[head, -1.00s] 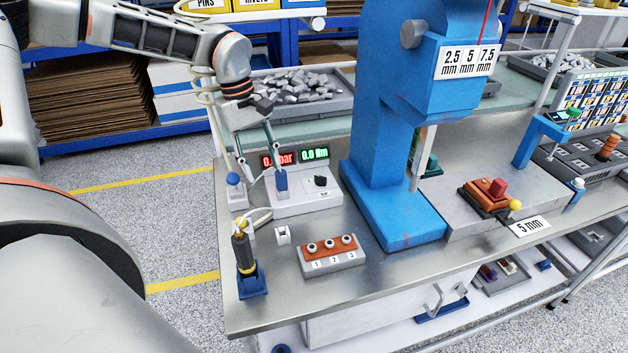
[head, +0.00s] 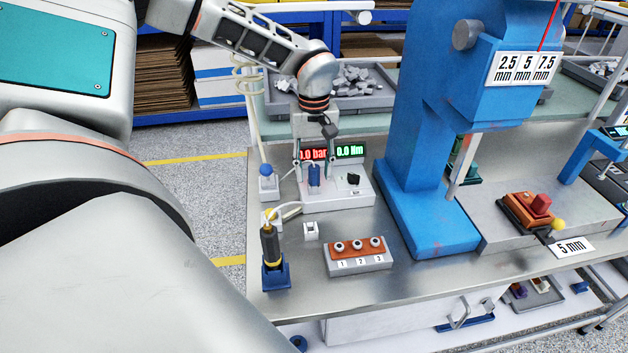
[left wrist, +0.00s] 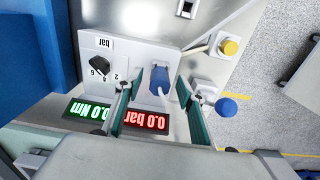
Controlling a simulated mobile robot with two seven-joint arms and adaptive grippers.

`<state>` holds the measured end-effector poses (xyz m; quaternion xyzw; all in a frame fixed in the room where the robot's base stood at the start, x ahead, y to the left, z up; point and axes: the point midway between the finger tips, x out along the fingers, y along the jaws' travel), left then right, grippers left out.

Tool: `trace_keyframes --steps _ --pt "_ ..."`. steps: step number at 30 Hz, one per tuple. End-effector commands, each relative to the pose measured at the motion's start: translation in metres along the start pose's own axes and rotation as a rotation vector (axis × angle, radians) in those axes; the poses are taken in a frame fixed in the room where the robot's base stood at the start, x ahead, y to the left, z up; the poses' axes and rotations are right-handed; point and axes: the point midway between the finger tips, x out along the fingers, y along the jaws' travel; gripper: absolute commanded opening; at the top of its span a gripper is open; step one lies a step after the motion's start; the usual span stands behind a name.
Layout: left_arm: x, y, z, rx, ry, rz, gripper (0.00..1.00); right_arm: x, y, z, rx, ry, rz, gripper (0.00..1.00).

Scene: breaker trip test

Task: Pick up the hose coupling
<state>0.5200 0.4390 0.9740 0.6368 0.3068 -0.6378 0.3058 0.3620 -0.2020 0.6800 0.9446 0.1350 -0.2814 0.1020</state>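In the left wrist view the blue cylinder (left wrist: 159,78) shows between the fingers. My left gripper (head: 315,167) is open, pointing down, with one finger on each side of the cylinder. In the left wrist view its teal-padded fingers (left wrist: 154,86) stand apart, with a gap to the cylinder on both sides. I cannot tell whether the fingertips reach the panel. My right gripper is not in view.
A black and yellow tool (head: 271,245) in a blue holder is in front. The blue press (head: 405,120) rises close on the right.

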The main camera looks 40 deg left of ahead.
Motion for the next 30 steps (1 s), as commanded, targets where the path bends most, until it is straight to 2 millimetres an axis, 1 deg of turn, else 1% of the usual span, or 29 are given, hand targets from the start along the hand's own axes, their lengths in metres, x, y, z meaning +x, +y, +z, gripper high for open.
trace_keyframes --steps 3,8,9,11,12,13,14,24,26,30 --pt "0.004 0.0 0.0 0.0 0.0 0.001 0.39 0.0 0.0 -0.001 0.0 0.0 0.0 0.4" --pt "0.004 0.0 0.0 0.0 0.0 0.002 0.39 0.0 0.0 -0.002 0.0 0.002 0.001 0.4" --pt "0.004 0.0 0.0 0.0 0.0 0.002 0.36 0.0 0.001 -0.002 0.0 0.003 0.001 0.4" --pt "0.004 0.0 0.0 0.0 0.0 0.002 0.21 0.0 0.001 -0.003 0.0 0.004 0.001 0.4" --pt "0.004 0.0 0.0 0.0 0.0 0.002 0.1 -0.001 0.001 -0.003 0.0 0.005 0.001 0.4" --pt "0.004 0.0 0.0 0.0 0.0 0.002 0.03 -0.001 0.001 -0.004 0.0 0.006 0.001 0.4" --pt "0.004 0.0 0.0 0.0 0.0 0.002 0.0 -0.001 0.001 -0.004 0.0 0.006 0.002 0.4" --pt "0.003 0.001 0.0 0.0 0.0 0.002 0.0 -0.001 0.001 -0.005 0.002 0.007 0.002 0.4" --pt "0.001 0.001 0.0 -0.001 0.001 0.002 0.0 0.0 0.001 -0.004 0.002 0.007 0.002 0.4" --pt "-0.008 0.001 -0.001 -0.001 0.002 0.003 0.0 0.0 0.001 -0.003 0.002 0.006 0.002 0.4"
